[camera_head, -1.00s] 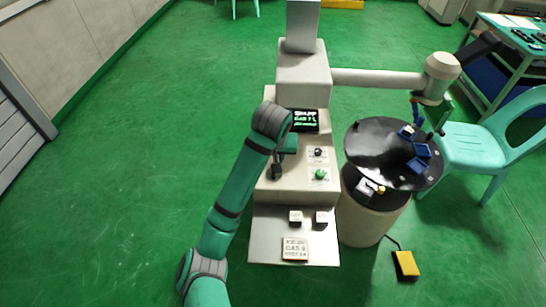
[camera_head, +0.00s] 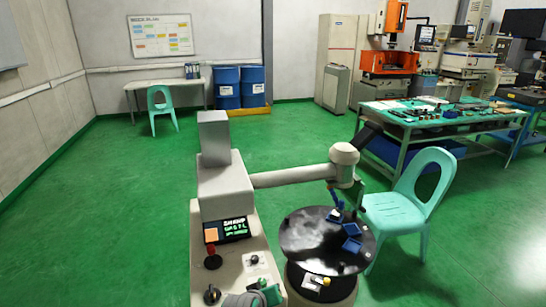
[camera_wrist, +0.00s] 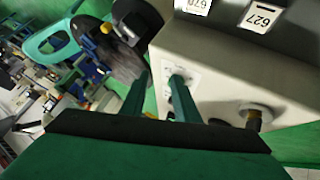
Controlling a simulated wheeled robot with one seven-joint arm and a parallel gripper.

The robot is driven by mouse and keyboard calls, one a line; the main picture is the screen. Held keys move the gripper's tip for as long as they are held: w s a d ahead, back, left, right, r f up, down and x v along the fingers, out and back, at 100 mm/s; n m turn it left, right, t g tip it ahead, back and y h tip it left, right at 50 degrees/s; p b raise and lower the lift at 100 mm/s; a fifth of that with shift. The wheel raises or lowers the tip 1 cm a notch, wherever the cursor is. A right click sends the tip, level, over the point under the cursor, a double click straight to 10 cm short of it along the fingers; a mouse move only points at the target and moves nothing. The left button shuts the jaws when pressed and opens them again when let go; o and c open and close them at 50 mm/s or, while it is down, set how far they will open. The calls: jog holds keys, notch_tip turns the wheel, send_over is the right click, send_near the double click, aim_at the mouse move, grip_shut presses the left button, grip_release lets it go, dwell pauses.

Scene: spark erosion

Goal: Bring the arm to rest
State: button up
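My gripper (camera_wrist: 157,84) shows in the wrist view as two green fingers with a gap between them. It is open, with nothing seen between the fingers. Its fingers point over the pale panel of the machine (camera_wrist: 225,75); I cannot tell whether they touch it. In the head view only a grey joint and a bit of green of my arm show at the bottom edge, over the front of the machine (camera_head: 222,185). The gripper's fingers cannot be made out there.
A black round table (camera_head: 300,235) with blue parts stands right of the machine, under its side arm (camera_head: 290,177). A turquoise chair (camera_head: 395,212) and a workbench (camera_head: 405,122) stand farther right. Green floor (camera_head: 110,215) is clear at left. A knob (camera_wrist: 256,112) sticks out near my gripper.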

jog(key=s+d+f+n+t, duration=0.1)
jog(key=s+d+f+t, duration=0.2)
jog(key=s+d+f, duration=0.4)
jog(key=shift+n+t+y, duration=0.5)
jog(key=shift+n+t, duration=0.1)
jog(key=shift+t, duration=0.1)
jog(key=s, duration=0.4)
jog(key=s+d+f, duration=0.1)
jog(key=s, duration=0.3)
jog(key=s+f, duration=0.1)
jog(key=s, duration=0.3)
jog(key=shift+d, duration=0.35)
jog(key=s+a+r+m, duration=0.1)
jog(key=s+a+r, duration=0.1)
jog(key=s, duration=0.6)
jog(key=s+a+r+m+t+y, duration=0.1)
jog(key=s+a+r+m, duration=0.1)
jog(key=s, duration=0.7)
jog(key=s+a+r+m+t, duration=0.1)
jog(key=s+a+r+m, duration=0.1)
jog(key=s, duration=0.6)
notch_tip(320, 180, up, 2)
jog(key=shift+s+a+r+y, duration=0.1)
jog(key=shift+s+a+y, duration=0.1)
jog(key=shift+a+y, duration=0.35)
jog(key=shift+o, duration=0.4)
jog(key=shift+a, duration=0.1)
